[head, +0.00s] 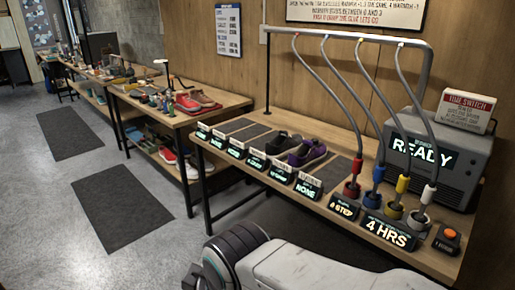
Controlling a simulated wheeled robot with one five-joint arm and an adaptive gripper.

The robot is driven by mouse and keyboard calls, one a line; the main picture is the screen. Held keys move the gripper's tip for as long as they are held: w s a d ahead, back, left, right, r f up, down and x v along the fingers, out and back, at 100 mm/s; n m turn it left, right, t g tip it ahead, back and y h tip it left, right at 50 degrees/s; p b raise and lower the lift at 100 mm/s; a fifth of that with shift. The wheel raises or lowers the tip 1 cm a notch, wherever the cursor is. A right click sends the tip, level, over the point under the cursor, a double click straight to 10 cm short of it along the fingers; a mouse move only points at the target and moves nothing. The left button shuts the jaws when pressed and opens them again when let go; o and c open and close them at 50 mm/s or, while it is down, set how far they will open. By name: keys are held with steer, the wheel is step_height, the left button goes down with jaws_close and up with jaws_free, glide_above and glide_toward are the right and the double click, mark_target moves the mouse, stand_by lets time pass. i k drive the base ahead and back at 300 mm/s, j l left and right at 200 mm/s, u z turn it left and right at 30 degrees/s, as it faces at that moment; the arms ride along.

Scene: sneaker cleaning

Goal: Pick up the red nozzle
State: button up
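The red nozzle (352,190) stands at the left end of a row of nozzles on the right half of the wooden bench (262,118). A grey hose runs from its top up to the overhead metal rail (350,36). Its lower end sits in or on a dark holder, behind a small sign reading "STEP". My white and dark arm shows at the bottom of the head view, in front of the bench and apart from the nozzle. My gripper is not in view.
Blue (378,175), yellow (401,186) and white (427,194) nozzles stand close to its right. A grey machine reading "READY" (440,155) is behind them. Dark shoes (306,152) and lit signs (308,185) lie to its left. An orange button (450,234) is at the right.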

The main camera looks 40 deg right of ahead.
mark_target(358, 162)
steer(key=z, duration=2.1)
